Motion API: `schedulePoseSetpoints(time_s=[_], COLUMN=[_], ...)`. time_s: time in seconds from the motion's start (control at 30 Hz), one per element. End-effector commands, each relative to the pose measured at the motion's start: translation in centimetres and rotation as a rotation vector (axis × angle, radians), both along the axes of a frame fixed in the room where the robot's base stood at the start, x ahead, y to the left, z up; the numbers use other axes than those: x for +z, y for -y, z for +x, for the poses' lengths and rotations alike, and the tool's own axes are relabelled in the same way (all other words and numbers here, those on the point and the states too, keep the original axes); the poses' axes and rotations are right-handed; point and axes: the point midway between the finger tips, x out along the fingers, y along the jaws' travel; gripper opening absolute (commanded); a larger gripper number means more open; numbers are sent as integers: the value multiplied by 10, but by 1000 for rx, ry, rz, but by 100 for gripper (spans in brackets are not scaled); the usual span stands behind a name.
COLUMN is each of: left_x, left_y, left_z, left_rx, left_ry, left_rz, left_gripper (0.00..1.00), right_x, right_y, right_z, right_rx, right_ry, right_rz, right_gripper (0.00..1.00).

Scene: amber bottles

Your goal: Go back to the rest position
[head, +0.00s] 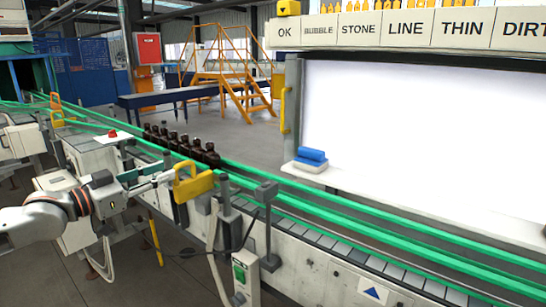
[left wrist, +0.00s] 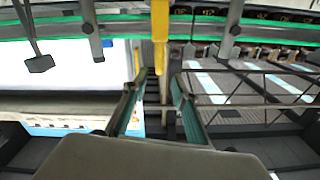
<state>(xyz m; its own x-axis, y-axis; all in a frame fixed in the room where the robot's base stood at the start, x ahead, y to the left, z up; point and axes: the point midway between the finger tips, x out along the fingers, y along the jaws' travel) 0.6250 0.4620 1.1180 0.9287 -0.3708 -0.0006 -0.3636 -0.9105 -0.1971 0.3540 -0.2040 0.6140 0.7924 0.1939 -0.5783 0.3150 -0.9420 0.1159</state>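My left arm comes in from the left in the head view, and its gripper (head: 160,180) is beside the conveyor, close to a yellow handle (head: 190,183). In the left wrist view the two fingers of my left gripper (left wrist: 157,88) are apart with nothing held between them. A yellow bar (left wrist: 160,35) shows beyond the gap between the fingertips. A row of dark amber bottles (head: 180,142) stands upright on the conveyor, behind the handle and apart from the gripper. My right gripper is not in view.
Green guide rails (head: 330,217) run along the conveyor. A post with a dark box on top (head: 266,190) stands at its near side. A white lit panel (head: 420,130) with a blue block (head: 311,155) on its ledge is behind. Yellow stairs (head: 232,70) stand farther back.

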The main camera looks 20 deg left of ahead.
Motion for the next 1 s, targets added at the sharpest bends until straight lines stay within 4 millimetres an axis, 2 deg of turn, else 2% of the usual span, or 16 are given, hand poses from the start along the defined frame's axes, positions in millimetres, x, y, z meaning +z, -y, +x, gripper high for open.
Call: schedulePoseSetpoints(time_s=[0.07, 0.13, 0.23, 0.37, 0.4, 0.57, 0.6, 0.67, 0.8, 0.9, 1.0], left_x=[-4, -18, -57, -138, -165, -266, -290, -324, -394, -435, -465], left_y=[-1, -5, -12, -18, -17, 1, 9, 24, 72, 114, 160], left_z=[-1, -3, -11, -33, -42, -84, -96, -114, -160, -194, -223], left_rx=[4, 13, 39, 85, 98, 138, 145, 154, 165, 167, 164], left_ry=[-4, -15, -50, -124, -150, -253, -279, -319, -409, -469, -521], left_rz=[-1, 0, 4, 18, 24, 49, 56, 64, 80, 91, 102], left_gripper=[28, 28, 28, 28, 28, 28, 28, 28, 28, 28, 28], right_x=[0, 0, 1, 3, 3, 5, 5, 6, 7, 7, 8], right_y=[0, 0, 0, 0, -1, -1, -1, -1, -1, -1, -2], right_z=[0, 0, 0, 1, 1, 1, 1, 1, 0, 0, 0], right_rx=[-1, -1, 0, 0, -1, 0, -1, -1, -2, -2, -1], right_ry=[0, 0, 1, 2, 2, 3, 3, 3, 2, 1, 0], right_rz=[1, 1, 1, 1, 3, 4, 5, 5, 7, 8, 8], right_gripper=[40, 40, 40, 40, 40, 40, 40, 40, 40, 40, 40])
